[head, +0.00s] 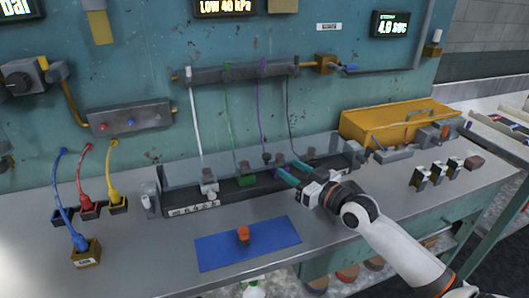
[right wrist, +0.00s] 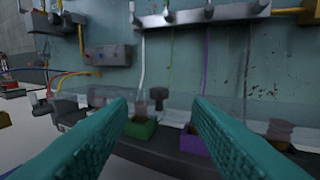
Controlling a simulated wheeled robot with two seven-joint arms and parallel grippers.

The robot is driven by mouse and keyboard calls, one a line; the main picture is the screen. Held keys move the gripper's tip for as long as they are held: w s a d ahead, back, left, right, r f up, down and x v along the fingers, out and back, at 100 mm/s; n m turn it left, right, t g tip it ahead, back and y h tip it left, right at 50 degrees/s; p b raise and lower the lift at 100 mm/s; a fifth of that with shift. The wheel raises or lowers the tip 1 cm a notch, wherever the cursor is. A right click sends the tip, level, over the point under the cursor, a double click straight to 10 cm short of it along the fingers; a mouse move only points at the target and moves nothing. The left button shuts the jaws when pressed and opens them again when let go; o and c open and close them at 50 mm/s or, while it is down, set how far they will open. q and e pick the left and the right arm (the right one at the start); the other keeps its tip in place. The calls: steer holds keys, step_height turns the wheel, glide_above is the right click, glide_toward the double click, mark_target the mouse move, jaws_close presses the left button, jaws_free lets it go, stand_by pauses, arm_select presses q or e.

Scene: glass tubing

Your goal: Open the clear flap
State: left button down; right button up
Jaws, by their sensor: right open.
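The clear flap (head: 222,164) is a long see-through panel along the dark rack (head: 270,190) at the back of the bench. It also shows faintly in the right wrist view (right wrist: 225,108). I cannot tell its exact tilt. White, green and purple blocks with tubing sit along the rack behind or under it. My right gripper (head: 284,175) is open, with its teal fingers at the rack's front, right of the middle. In the right wrist view the spread fingers (right wrist: 160,108) point at the rack, with the green block (right wrist: 139,129) and purple block (right wrist: 194,142) between them. Contact with the flap is unclear.
Coloured hose plugs (head: 88,208) stand at the left. A yellow bin (head: 390,122) and several small dark blocks (head: 438,172) are at the right.

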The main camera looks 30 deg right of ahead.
mark_target(270, 156)
steer(key=w, duration=0.3)
steer(key=w+a, duration=0.1)
steer(key=w, duration=0.2)
steer(key=w+p, duration=0.1)
steer(key=w, duration=0.2)
steer(key=shift+a, duration=0.25)
steer(key=shift+w+a, duration=0.1)
steer(key=shift+w, duration=0.4)
steer(key=shift+f, duration=0.1)
arm_select(q)
steer(key=shift+d+r, duration=0.25)
steer(key=shift+r, duration=0.35)
arm_select(e)
jaws_close()
